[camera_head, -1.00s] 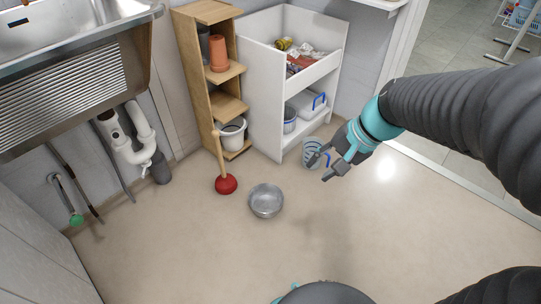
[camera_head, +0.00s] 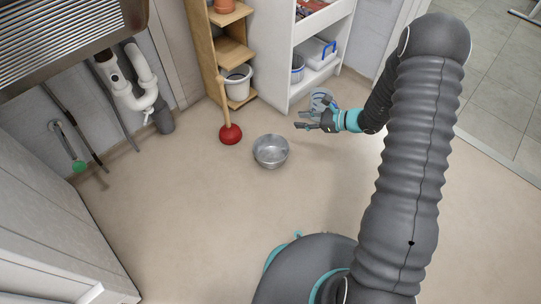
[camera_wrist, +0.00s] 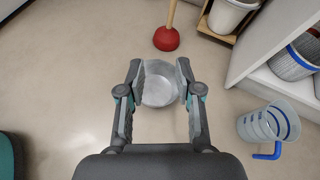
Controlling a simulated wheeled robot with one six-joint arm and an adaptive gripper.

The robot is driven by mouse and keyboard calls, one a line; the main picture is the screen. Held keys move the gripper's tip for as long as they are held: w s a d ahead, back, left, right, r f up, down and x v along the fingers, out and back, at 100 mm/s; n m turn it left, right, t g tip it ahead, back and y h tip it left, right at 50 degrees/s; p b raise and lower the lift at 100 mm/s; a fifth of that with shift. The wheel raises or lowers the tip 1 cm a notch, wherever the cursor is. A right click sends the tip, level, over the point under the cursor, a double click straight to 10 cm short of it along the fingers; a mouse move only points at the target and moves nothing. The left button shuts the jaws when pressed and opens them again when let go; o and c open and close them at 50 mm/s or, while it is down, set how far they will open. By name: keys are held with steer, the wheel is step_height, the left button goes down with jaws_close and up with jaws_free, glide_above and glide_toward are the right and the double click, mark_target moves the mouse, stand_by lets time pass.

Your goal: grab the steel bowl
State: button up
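The steel bowl (camera_head: 271,151) is a round, shiny grey metal bowl standing upright on the beige floor, and it looks empty. My gripper (camera_head: 299,126) is to the right of the bowl and a little toward the shelves in the head view, apart from it. In the wrist view the bowl (camera_wrist: 160,84) shows beyond and between the two fingertips of my gripper (camera_wrist: 159,66). The fingers are spread with nothing between them. The fingers cover small parts of the bowl's sides in that view.
A red plunger (camera_head: 230,134) stands just behind the bowl to the left. A clear blue-striped jug (camera_wrist: 268,124) is on the floor close to my gripper's right. A wooden shelf (camera_head: 234,52) and white cabinet (camera_head: 272,75) stand behind. Floor in front of the bowl is clear.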

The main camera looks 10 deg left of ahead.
mark_target(283, 139)
steer(key=w+d+f+m+t+h+b, duration=0.15)
steer(key=f+m, duration=0.25)
steer(key=f, duration=0.6)
steer(key=w+d+f+m+t, duration=0.1)
steer(key=d+f+m+t, duration=0.2)
steer(key=f, duration=0.6)
steer(key=shift+m+g, duration=0.25)
steer(key=shift+m, duration=0.15)
steer(key=x, duration=0.5)
steer(key=b+x, duration=0.1)
steer(key=x, duration=0.8)
steer(key=shift+s+a+f, duration=0.15)
steer(key=shift+s+a, duration=0.05)
steer(key=shift+a, duration=0.25)
steer(key=shift+c, duration=0.2)
jaws_close()
